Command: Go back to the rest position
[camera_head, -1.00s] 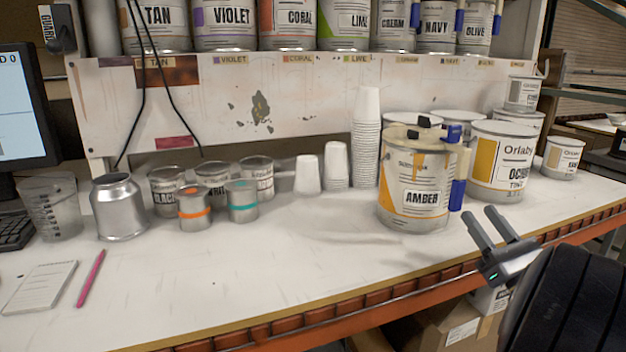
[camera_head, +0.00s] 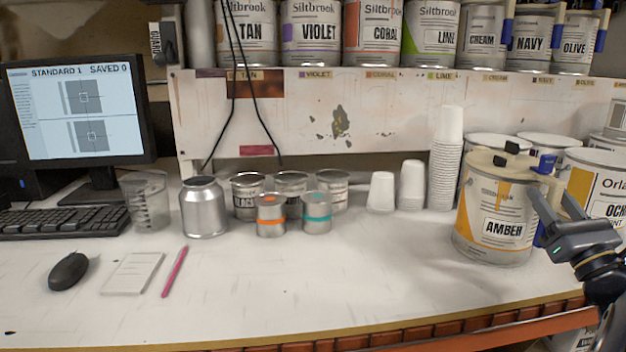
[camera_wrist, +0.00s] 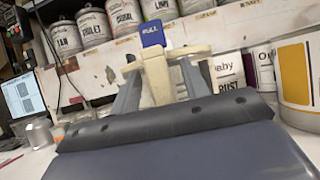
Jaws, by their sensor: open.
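My gripper (camera_head: 550,203) is open at the right of the head view, beside the AMBER can (camera_head: 492,240). Its two fingers point up and left, and they overlap the can's right edge and blue tab (camera_head: 545,163) in that view. I cannot tell from the head view whether they touch it. In the wrist view the open fingers (camera_wrist: 158,92) stand either side of a cream handle part with a blue tab (camera_wrist: 152,34) marked with small text. Nothing is visibly gripped.
The OCHRE can (camera_head: 600,185) and other cans stand behind my gripper. Stacked white cups (camera_head: 446,160), small tins, a silver canister (camera_head: 204,208), a monitor (camera_head: 80,112) and a mouse (camera_head: 69,271) are on the bench. Labelled cans line the shelf above. The front middle of the bench is clear.

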